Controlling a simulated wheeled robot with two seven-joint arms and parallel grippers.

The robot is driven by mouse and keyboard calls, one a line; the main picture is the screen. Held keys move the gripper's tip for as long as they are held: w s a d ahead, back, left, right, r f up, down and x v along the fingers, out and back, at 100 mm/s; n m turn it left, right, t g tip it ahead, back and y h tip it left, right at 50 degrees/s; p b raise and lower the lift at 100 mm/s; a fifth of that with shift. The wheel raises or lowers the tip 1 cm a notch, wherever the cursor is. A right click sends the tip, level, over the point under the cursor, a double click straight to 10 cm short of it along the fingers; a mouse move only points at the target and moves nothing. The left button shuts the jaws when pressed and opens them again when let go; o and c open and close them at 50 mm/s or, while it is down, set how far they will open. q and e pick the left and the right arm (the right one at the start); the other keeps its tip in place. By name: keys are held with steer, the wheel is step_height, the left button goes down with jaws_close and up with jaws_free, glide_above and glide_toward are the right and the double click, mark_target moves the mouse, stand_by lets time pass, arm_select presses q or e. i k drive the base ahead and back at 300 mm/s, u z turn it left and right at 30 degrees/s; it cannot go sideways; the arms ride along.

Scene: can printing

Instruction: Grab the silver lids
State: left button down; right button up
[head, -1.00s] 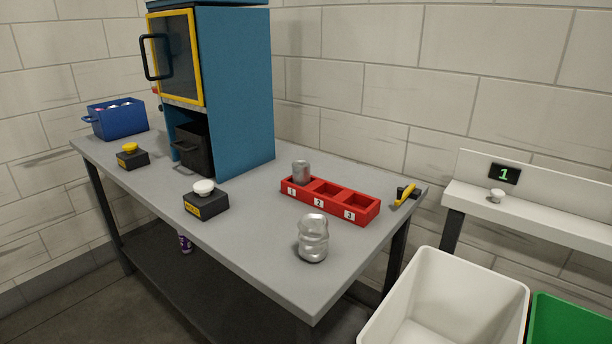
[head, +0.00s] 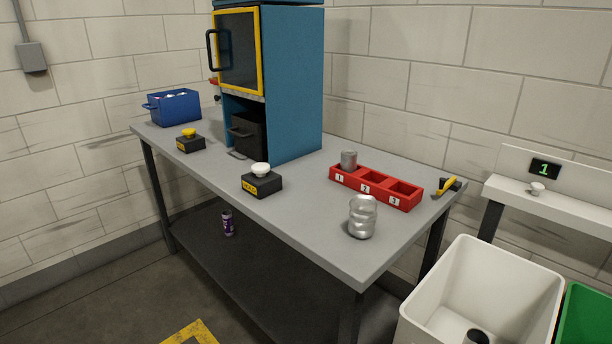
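A shiny silver, stacked-looking piece (head: 362,217) stands upright near the front right edge of the grey table (head: 310,215). It may be the silver lids, but it is too small to tell single lids apart. A plain grey can (head: 348,160) stands in compartment 1 of the red three-part tray (head: 411,205); compartments 2 and 3 look empty. Neither of my grippers is in view.
A blue machine (head: 300,90) with a yellow-framed door stands at the back. A blue bin (head: 175,110), two button boxes (head: 262,184) (head: 190,144) and a yellow-handled tool (head: 445,187) are on the table. A white bin (head: 500,280) stands right; a purple can (head: 228,223) is below.

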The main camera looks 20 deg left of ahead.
mark_target(348, 163)
steer(key=u, duration=0.1)
steer(key=k, duration=0.7)
steer(key=u, duration=1.7)
steer(key=i, duration=0.95)
steer(key=z, duration=0.45)
steer(key=i, duration=0.85)
steer(key=z, duration=0.75)
